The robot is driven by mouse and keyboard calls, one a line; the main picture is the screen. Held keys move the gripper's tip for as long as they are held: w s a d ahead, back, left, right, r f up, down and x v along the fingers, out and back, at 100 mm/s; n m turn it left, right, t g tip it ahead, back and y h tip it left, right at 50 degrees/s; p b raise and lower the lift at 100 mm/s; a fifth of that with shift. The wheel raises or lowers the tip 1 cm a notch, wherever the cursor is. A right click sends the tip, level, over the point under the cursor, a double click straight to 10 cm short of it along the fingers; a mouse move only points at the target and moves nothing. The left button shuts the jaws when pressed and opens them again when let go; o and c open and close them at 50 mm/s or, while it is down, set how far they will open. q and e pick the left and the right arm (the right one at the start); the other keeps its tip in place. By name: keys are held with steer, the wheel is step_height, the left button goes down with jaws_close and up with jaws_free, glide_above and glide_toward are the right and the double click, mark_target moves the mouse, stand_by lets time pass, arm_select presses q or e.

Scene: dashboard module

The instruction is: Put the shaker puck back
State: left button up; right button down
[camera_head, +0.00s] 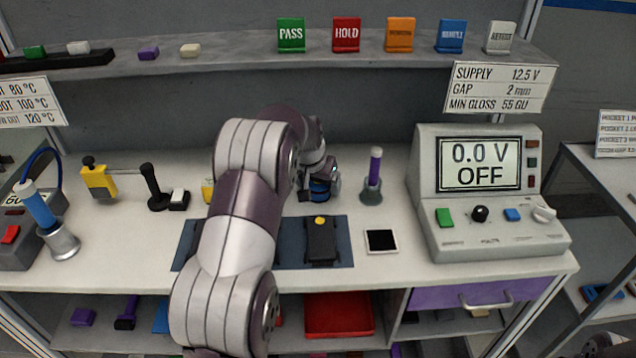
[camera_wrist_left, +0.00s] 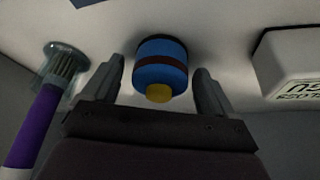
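The shaker puck appears to be the blue cylinder with a dark band and a yellow button (camera_wrist_left: 161,72) in the left wrist view. It stands on the white bench top, and its blue side also shows in the head view (camera_head: 319,190), partly hidden by my arm. My left gripper (camera_wrist_left: 160,82) is open, with one finger on each side of the puck and a visible gap at both sides. My right gripper is not in view.
A purple-handled brush (camera_head: 375,172) stands in a holder just right of the puck. A dark mat (camera_head: 340,225) with a black device (camera_head: 320,240) lies in front, beside a small framed tile (camera_head: 381,241). A power supply console (camera_head: 480,195) stands at right.

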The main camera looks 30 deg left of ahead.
arm_select(q)
steer(key=shift+r, duration=0.15)
steer(key=a+v, duration=0.1)
steer(key=v, duration=1.1)
steer(key=shift+m+g+h, duration=0.3)
steer(key=shift+m+g, duration=0.3)
steer(key=shift+g, duration=0.2)
steer(key=s+d+f, duration=0.2)
steer(key=s+d, duration=0.1)
steer(key=d, duration=0.1)
steer(key=s+d+f, duration=0.3)
steer(key=s+d, duration=0.1)
steer(key=s+d+f, duration=0.2)
steer(key=s+d, duration=0.1)
steer(key=d, duration=0.1)
steer(key=shift+s+d+f, duration=0.15)
steer(key=shift+s, duration=0.1)
steer(key=s+d+f, duration=0.2)
steer(key=s, duration=0.4)
steer(key=s+d+f+g, duration=0.1)
steer(key=s+d+f, duration=0.2)
steer(key=s, duration=0.3)
steer(key=shift+s+m, duration=0.35)
steer(key=shift+m, duration=0.05)
step_height(320, 180, up, 5)
steer(key=p, duration=0.5)
steer(key=shift+r+p, duration=0.2)
steer(key=shift+p, duration=0.2)
